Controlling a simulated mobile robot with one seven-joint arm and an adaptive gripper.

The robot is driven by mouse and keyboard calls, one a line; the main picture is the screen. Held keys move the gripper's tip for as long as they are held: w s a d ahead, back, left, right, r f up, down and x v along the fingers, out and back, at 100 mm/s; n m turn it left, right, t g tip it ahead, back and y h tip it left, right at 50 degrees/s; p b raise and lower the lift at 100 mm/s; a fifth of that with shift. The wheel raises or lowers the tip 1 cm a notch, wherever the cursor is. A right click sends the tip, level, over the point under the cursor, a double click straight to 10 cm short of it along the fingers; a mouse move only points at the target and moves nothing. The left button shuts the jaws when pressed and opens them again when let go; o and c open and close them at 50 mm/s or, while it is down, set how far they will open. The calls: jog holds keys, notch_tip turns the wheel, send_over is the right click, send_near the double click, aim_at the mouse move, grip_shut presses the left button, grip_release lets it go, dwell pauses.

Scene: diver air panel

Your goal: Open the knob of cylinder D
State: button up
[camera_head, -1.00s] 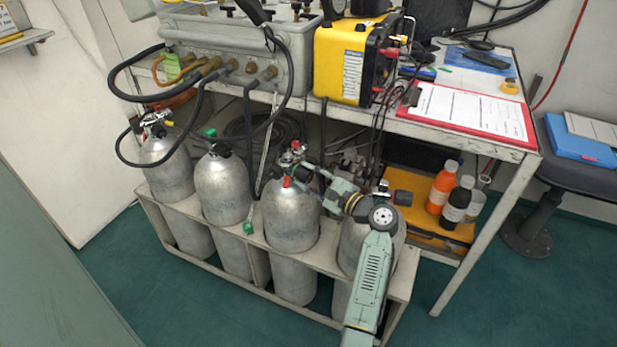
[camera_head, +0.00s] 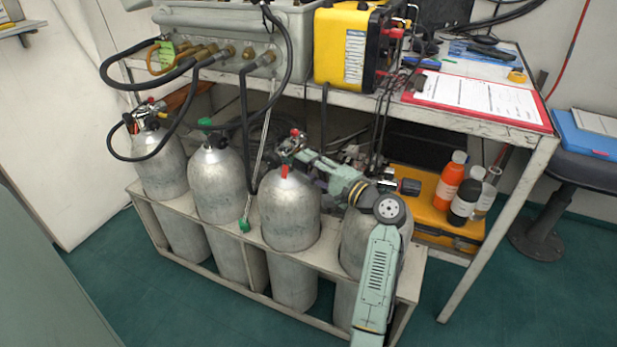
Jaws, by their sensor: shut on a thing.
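Several silver cylinders stand in a row in a rack, and no letter on them is readable. My gripper (camera_head: 297,154) reaches from the right to the valve at the top of the third cylinder from the left (camera_head: 289,215). It is shut on the valve's knob, though its fingertips and the knob are small and partly hidden. A red cap (camera_head: 295,132) shows just above the fingers. The rightmost cylinder (camera_head: 352,238) is partly behind my arm, with a black knob (camera_head: 410,187) to the right of its top.
The grey rack frame (camera_head: 250,238) surrounds the cylinders. A bench (camera_head: 500,123) with a yellow device (camera_head: 340,50) and red clipboard (camera_head: 480,98) stands above and behind. Black hoses (camera_head: 243,120) hang near the valves. Bottles (camera_head: 450,182) stand on a yellow case at right.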

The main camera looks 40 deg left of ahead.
jog(key=n+b, duration=0.4)
jog(key=shift+f+b, duration=0.25)
jog(key=shift+b, duration=0.1)
jog(key=shift+r+n+b, duration=0.2)
jog(key=shift+n+b, duration=0.95)
jog(key=shift+n, duration=0.25)
jog(key=shift+g, duration=0.3)
jog(key=o, duration=1.2)
jog(key=shift+r, duration=0.1)
jog(key=shift+c, duration=0.2)
notch_tip(320, 180, up, 9)
jog(key=shift+f, duration=0.15)
jog(key=shift+r, duration=0.65)
